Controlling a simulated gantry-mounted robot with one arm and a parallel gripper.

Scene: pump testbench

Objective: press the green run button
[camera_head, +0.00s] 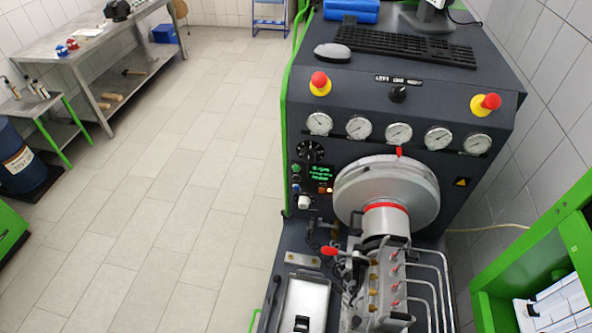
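The pump testbench (440,85) stands at the right with a dark front panel. A small round green button (296,168) sits near the panel's left edge, left of a small display (320,173) with green text. It is too small in this view to tell whether it is pressed or lit. A dark button and a blue button (295,188) sit below it in a column. My gripper is not in view, and nothing covers the green button.
A black knob (310,151) is just above the display and a white knob (304,202) is below. A large grey flywheel (388,190) protrudes to the right. Red emergency stops (319,79) and several gauges are higher. Open tiled floor (180,190) lies left.

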